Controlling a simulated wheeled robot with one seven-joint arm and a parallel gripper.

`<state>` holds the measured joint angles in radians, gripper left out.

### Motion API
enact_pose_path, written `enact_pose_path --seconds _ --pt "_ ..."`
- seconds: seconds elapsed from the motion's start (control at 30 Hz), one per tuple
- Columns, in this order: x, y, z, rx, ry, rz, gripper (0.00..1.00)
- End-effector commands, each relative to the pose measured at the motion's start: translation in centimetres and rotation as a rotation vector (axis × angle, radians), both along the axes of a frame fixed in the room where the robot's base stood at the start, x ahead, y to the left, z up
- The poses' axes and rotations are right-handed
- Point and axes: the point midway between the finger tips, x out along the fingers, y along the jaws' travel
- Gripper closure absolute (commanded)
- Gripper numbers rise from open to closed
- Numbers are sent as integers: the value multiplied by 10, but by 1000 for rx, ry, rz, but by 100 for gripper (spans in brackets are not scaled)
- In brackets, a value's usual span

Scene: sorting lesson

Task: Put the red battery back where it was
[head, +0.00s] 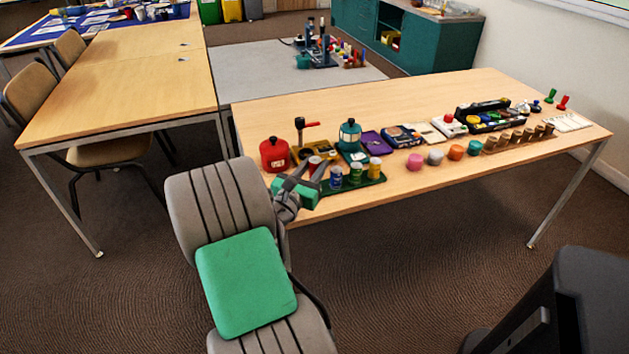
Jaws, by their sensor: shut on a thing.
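My gripper (311,168) is at the left front part of the long table, seen from behind. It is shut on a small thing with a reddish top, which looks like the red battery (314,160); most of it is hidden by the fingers. Just right of the gripper is a dark green tray (368,182) with upright batteries: a blue one (336,178), a green one (355,174) and a yellow one (375,168). I cannot tell whether the held thing touches the tray or table.
A red can (274,155) and a teal lantern (350,135) stand close by. Coloured pots (415,161), a wooden rack (518,140) and several boxes fill the table's right side. The table's back left (262,118) is clear.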

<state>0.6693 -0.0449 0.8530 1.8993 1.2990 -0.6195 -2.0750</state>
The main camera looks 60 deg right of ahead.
Motion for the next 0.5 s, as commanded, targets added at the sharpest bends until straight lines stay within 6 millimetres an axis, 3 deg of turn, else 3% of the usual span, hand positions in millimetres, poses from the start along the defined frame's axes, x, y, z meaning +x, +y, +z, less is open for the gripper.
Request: enact_pose_path --seconds 0.2,0.5 --pt "3 -4 -37 0 2 2 100" --pt "3 -4 -37 0 0 2 100"
